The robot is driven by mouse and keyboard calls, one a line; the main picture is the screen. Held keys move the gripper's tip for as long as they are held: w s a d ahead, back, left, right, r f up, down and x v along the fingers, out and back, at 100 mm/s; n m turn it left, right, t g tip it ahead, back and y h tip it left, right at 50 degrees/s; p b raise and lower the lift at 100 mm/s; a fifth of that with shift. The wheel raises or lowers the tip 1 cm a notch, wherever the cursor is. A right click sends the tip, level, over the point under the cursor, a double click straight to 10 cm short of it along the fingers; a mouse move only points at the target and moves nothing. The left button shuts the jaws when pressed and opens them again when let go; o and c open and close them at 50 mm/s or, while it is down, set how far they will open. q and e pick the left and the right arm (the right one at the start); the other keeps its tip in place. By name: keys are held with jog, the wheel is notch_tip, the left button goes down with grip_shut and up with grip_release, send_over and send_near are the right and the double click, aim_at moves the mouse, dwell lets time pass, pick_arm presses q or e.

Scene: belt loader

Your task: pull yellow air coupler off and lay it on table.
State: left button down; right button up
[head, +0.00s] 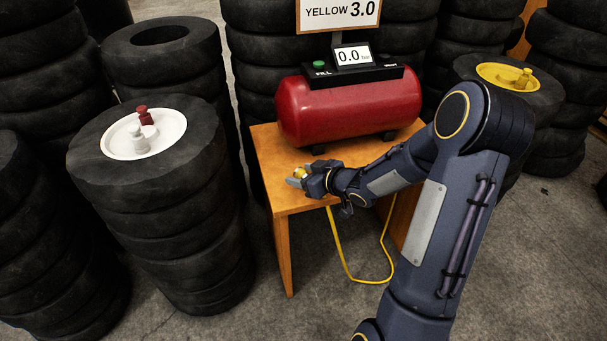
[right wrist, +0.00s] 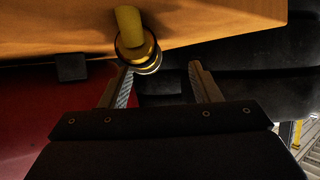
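The yellow air coupler (head: 301,173) is at the left part of the wooden table, by the tips of my right gripper (head: 306,180). In the right wrist view the coupler (right wrist: 138,48), yellow with a dark and metallic ring, shows against the table's edge. My right gripper (right wrist: 160,78) has its two fingers apart with an empty gap between them. The coupler appears just past the tip of the left-hand finger; whether they touch I cannot tell. The table (head: 268,150) carries the red tank. My left gripper is not in view.
A red compressor tank (head: 350,108) with a gauge reading 0.0 (head: 353,56) fills the table's back. A yellow hose (head: 342,250) loops below the table. Tyre stacks stand around; one has a white rim (head: 165,140), another a yellow rim (head: 492,75). A sign (head: 338,13) reads YELLOW 3.0.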

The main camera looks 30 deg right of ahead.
jog(key=p+v, duration=0.2)
jog(key=v, duration=0.5)
jog(key=shift+r+p, duration=0.1)
jog(key=shift+p, duration=0.2)
jog(key=shift+s, duration=0.35)
